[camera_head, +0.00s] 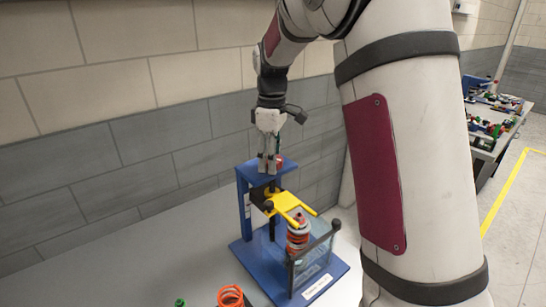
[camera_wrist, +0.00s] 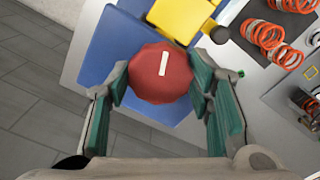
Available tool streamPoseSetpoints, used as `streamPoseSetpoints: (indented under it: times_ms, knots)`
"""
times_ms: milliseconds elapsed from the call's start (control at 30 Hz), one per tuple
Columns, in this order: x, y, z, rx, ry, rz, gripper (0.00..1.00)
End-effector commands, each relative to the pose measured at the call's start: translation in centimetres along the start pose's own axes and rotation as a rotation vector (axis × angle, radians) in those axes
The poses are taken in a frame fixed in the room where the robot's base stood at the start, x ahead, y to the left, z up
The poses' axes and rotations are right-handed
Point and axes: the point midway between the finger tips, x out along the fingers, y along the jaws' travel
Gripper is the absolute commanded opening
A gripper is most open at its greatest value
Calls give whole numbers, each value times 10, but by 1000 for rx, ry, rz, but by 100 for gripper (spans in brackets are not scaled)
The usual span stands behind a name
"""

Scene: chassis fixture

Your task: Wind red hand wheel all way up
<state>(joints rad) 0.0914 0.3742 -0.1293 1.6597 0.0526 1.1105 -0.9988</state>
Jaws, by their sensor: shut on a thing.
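The red hand wheel (camera_wrist: 160,82) has a white mark on its top and sits on the blue top plate of the fixture. In the head view only a little of the red wheel (camera_head: 280,160) shows beside my fingers. My gripper (camera_wrist: 160,84) is shut on the wheel from above, one green-padded finger on each side. In the head view my gripper (camera_head: 268,165) points straight down at the blue fixture (camera_head: 245,212). A yellow fork (camera_head: 285,203) sticks out from the fixture above an orange and white coil spring (camera_head: 297,233).
A clear guard (camera_head: 315,260) with dark posts stands around the spring on the blue base. Loose orange springs (camera_head: 230,296) lie on the grey table at the front. A tiled wall stands close behind. A cluttered bench (camera_head: 490,125) is far right.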

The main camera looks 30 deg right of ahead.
Motion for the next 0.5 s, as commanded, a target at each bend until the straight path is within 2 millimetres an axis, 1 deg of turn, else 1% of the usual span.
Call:
streamPoseSetpoints:
  times_ms: [33, 500]
  knots:
    - [2, -2, 2, -42, -5, -9, 16]
    - [2, -2, 2, -476, -3, -9, 16]
